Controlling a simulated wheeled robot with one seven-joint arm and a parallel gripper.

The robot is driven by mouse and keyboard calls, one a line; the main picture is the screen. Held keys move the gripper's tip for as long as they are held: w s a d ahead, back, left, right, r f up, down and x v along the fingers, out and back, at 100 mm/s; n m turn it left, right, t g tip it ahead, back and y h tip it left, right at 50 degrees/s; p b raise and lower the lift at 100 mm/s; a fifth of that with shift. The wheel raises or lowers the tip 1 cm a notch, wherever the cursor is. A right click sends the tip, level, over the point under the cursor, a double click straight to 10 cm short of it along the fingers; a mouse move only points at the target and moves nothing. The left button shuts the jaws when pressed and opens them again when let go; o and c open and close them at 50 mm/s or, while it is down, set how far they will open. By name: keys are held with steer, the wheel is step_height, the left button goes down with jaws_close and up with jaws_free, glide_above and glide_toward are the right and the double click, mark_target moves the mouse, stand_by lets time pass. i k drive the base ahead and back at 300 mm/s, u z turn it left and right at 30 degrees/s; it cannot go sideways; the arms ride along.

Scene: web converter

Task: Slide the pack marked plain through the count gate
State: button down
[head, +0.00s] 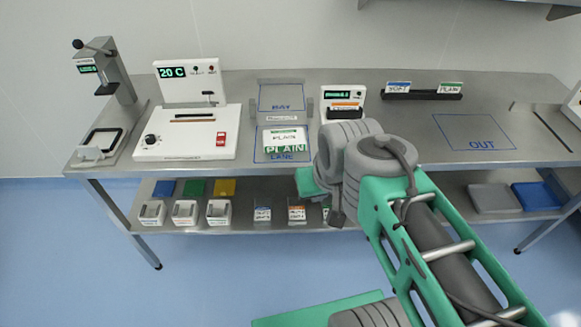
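The pack marked plain (285,134) is a white pack with green printed bands. It lies in the blue outlined area marked LANE (262,155) on the steel bench. Just behind it is what looks like the count gate, with a grey post (309,108) on the right and a small white label between its sides. A white unit with a green display (342,94) stands right of the gate. My gripper (309,183) is low and right of the pack, around the bench's front edge. My wrist covers much of it, its fingers cannot be made out, and no contact with the pack shows.
Behind the gate is an outlined area marked BAY (282,93). A 20 C machine (187,132) stands left of the lane. A dark rack (423,94) with SOFT and PLAIN cards is at the back right. The OUT area (470,132) is clear.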

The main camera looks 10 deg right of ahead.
mark_target(284, 140)
steer(key=u, duration=0.55)
steer(key=i, duration=0.95)
steer(key=u, duration=0.7)
